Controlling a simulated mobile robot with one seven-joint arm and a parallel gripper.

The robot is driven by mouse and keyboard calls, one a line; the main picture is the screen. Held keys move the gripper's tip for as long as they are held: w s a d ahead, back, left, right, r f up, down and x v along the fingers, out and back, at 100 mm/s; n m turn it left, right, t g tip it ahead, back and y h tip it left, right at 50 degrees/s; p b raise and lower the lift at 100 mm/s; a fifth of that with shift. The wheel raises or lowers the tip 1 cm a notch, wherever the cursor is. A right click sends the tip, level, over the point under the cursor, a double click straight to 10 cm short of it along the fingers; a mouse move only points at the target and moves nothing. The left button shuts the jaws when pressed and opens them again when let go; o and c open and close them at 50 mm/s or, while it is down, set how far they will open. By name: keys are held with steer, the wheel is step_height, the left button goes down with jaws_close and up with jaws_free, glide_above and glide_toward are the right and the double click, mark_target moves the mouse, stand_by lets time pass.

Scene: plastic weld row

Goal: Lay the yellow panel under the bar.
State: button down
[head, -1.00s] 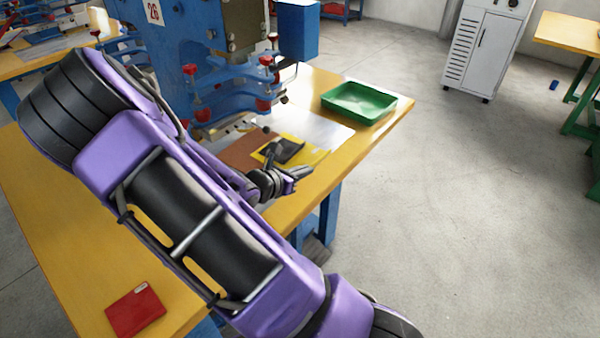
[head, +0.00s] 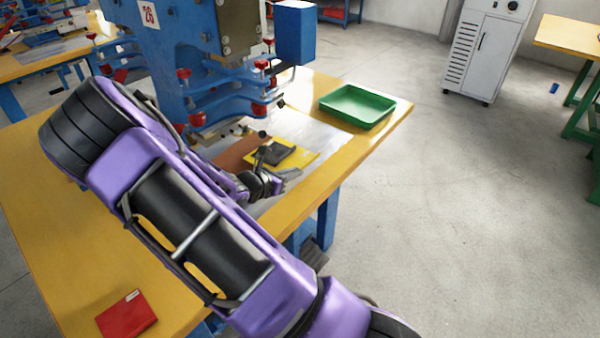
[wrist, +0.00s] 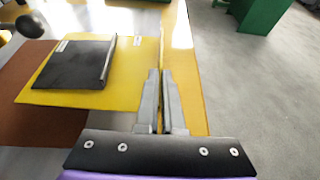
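The yellow panel (head: 302,163) lies flat at the press, partly over a brown sheet, with a dark flat piece on top. The panel also shows in the wrist view (wrist: 120,92), the dark piece (wrist: 75,65) covering much of it. The bar (head: 222,135) seems to be the pale metal strip low under the press's blue arms; my arm partly hides that area. My gripper (head: 292,174) is by the panel's near right side.
The blue press (head: 195,60) with red knobs stands over the yellow table (head: 320,185). A green tray (head: 357,107) is at the table's far right corner. A red box (head: 127,315) lies at the front left. Bare floor extends right of the table.

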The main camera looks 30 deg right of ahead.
mark_target(275, 163)
steer(key=w+a, duration=0.1)
steer(key=w, duration=0.1)
steer(key=w+p, duration=0.1)
steer(key=w, duration=0.1)
steer(key=w+a, duration=0.1)
steer(key=w, duration=0.1)
steer(key=shift+w+a+f+p, duration=0.15)
steer(key=shift+a+f+p, duration=0.05)
steer(key=shift+a+p, duration=0.1)
steer(key=w, duration=0.1)
steer(key=w+a, duration=0.1)
steer(key=w, duration=0.1)
steer(key=w+a, duration=0.1)
steer(key=w, duration=0.1)
steer(key=shift+w+f, duration=0.15)
steer(key=shift+f, duration=0.05)
steer(key=shift+f+b, duration=0.8)
steer(key=shift+f, duration=0.25)
steer(key=shift+a, duration=0.15)
steer(key=shift+f, duration=0.1)
stand_by(0.4)
steer(key=c, duration=1)
jaws_free()
steer(key=shift+o, duration=0.2)
